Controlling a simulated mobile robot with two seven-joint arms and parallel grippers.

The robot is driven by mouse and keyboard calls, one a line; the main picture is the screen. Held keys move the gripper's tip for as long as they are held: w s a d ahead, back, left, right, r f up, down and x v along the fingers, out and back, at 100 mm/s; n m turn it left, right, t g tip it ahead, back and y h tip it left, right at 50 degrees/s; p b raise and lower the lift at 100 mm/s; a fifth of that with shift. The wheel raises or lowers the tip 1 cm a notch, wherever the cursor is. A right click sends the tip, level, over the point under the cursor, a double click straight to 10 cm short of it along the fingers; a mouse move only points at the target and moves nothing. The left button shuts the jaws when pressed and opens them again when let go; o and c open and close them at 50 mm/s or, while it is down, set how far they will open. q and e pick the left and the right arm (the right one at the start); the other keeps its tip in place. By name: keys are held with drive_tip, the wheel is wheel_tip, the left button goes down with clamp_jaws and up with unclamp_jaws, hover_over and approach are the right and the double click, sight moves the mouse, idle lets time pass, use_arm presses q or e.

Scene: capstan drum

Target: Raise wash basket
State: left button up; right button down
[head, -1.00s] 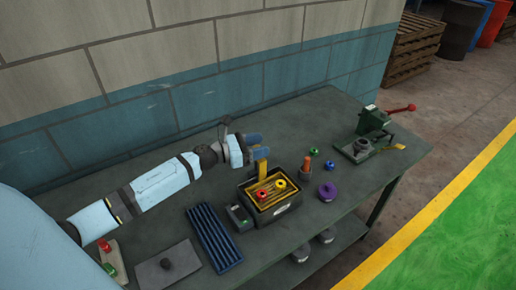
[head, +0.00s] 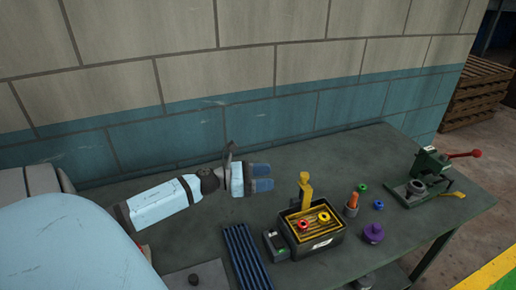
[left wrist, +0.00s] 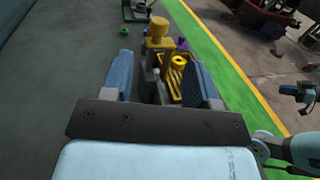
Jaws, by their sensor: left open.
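The wash basket (head: 298,232) is a yellow slatted tray inside a dark box (head: 318,245) on the bench. A red ring (head: 303,225) and a yellow ring (head: 324,217) lie in it. Its upright yellow handle (head: 305,190) rises at the back left. My left gripper (head: 262,178) is open and empty, left of the handle and apart from it in the head view.
A blue ribbed tray (head: 247,258) and a small dark device (head: 277,245) stand left of the box. An orange-topped peg (head: 352,205), a purple knob (head: 373,233) and small green and blue parts lie right. A green press (head: 430,175) stands at the far right.

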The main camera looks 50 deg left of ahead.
use_arm(q)
drive_tip(key=shift+v, duration=0.95)
